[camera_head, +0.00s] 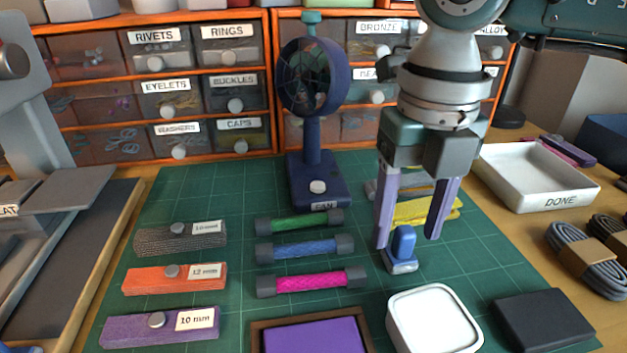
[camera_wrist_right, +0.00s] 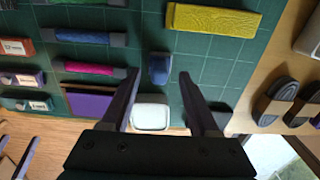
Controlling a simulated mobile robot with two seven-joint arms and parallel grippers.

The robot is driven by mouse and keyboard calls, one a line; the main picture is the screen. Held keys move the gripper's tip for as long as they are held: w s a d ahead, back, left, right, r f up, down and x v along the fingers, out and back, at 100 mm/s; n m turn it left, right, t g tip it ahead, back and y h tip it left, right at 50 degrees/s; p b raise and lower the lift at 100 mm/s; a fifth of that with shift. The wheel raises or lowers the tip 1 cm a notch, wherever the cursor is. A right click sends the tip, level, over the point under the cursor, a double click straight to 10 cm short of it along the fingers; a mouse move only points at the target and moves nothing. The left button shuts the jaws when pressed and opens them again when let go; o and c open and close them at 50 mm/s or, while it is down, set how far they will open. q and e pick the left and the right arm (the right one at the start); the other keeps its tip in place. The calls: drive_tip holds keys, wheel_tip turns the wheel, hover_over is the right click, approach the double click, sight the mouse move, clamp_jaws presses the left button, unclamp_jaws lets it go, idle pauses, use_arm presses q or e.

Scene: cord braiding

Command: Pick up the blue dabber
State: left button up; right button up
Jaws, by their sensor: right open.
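The blue dabber (camera_head: 403,243) stands upright on the green mat, with a rounded blue top and a paler base. It also shows in the right wrist view (camera_wrist_right: 159,68), between and just beyond the fingertips. My right gripper (camera_head: 407,240) points down over it, open, with one purple finger on each side and a gap visible on the right. I cannot tell whether the left finger touches it. My left gripper is not in the head view; a dark finger-like shape at the lower left of the right wrist view may be part of it.
A white square dish (camera_head: 433,347) sits just in front of the dabber, and a yellow braid (camera_head: 425,211) lies behind it. A blue fan (camera_head: 318,180), several cord bundles, a dark block (camera_head: 543,320) and the white DONE tray (camera_head: 535,200) stand around.

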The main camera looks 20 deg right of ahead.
wheel_tip(320, 180, down, 3)
drive_tip(key=shift+r, duration=0.2)
drive_tip(key=shift+r, duration=0.1)
clamp_jaws()
